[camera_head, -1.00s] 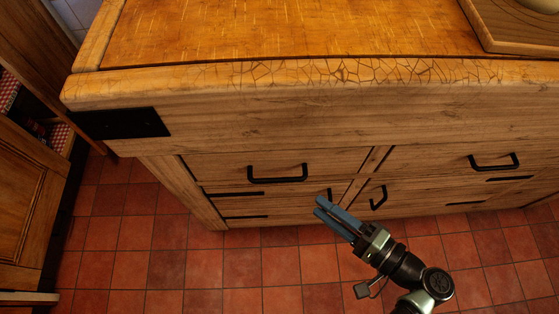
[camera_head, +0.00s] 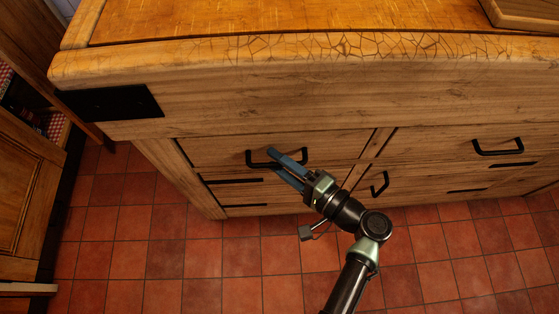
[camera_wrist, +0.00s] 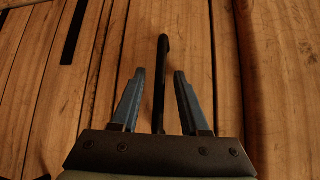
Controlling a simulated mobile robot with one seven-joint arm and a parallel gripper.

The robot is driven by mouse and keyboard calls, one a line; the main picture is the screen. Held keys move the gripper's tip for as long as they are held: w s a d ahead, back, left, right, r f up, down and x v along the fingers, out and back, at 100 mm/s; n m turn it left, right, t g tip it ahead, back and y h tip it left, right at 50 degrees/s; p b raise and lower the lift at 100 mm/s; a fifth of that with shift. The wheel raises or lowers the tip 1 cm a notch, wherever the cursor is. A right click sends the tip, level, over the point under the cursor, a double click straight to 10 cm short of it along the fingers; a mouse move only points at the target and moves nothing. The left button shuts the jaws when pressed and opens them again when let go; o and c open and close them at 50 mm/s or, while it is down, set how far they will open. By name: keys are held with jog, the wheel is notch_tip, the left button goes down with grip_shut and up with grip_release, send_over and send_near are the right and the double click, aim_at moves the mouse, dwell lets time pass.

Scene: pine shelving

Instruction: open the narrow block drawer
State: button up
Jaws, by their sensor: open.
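The drawer (camera_head: 218,153) at the left of the block's front appears shut, its front flush with the frame. Its black bar handle (camera_head: 298,150) is partly hidden behind my fingers in the head view. My gripper (camera_head: 271,161) is open at this handle, with blue fingers. In the wrist view, the handle (camera_wrist: 161,75) runs upright in the picture between the two open fingers (camera_wrist: 158,75), with a gap visible on each side. I cannot tell how deep the fingertips reach past the bar.
A second drawer with a black handle (camera_head: 498,147) is at the right. Below are cupboard doors with a smaller black handle (camera_head: 379,185). The thick worktop (camera_head: 250,60) overhangs above. A wooden cabinet (camera_head: 25,190) stands at the far left. The tiled floor (camera_head: 180,255) in front is clear.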

grip_shut()
dwell(1.4)
